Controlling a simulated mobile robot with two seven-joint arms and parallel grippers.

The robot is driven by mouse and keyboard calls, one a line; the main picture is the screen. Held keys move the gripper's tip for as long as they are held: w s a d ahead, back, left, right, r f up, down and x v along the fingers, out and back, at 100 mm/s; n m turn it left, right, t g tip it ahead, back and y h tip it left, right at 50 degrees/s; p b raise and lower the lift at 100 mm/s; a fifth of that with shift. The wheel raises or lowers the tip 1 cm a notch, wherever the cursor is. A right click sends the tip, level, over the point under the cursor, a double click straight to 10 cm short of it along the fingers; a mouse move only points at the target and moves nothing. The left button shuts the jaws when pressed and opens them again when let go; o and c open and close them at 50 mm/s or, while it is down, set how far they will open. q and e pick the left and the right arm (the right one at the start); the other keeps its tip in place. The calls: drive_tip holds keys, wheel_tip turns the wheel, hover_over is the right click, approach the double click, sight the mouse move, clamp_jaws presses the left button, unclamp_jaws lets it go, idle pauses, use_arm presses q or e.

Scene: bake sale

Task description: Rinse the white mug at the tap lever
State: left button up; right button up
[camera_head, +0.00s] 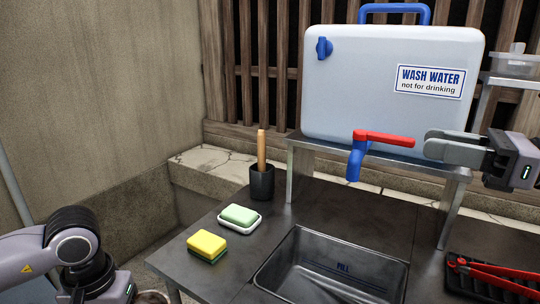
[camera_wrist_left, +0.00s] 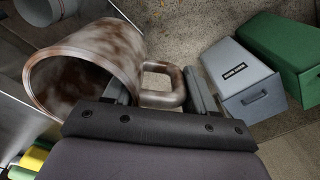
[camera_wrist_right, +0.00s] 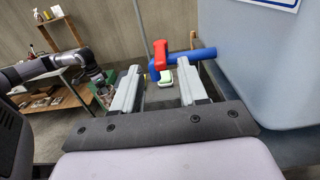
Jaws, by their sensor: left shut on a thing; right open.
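The mug (camera_wrist_left: 85,65), white with heavy brown stains, shows in the left wrist view. Its handle (camera_wrist_left: 163,84) is between the fingers of my left gripper (camera_wrist_left: 157,95), which is shut on it. In the head view my left arm is at the lower left, and the mug is mostly out of frame. The blue tap (camera_head: 355,163) with its red lever (camera_head: 384,138) is at the front of the water container (camera_head: 385,90). My right gripper (camera_head: 428,144) is open and empty, just right of the lever's end. The lever (camera_wrist_right: 160,55) shows beyond its fingers in the right wrist view.
The metal sink basin (camera_head: 330,270) is below the tap. A yellow sponge (camera_head: 206,245), a green soap on a white dish (camera_head: 240,217) and a black cup with a wooden handle (camera_head: 262,180) stand left of it. Red tongs (camera_head: 490,270) lie on a black rack at right.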

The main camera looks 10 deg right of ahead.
sight(398, 136)
use_arm(q)
wheel_tip(398, 136, up, 3)
drive_tip(key=shift+p, duration=1.25)
use_arm(e)
drive_tip(key=x, duration=0.5)
drive_tip(key=shift+w+a+r, duration=0.15)
drive_tip(key=shift+w+a, duration=0.05)
drive_tip(key=shift+a, duration=0.05)
use_arm(q)
drive_tip(key=shift+r, duration=0.1)
use_arm(e)
drive_tip(key=shift+w+a, duration=0.3)
drive_tip(key=shift+a, duration=0.15)
clamp_jaws()
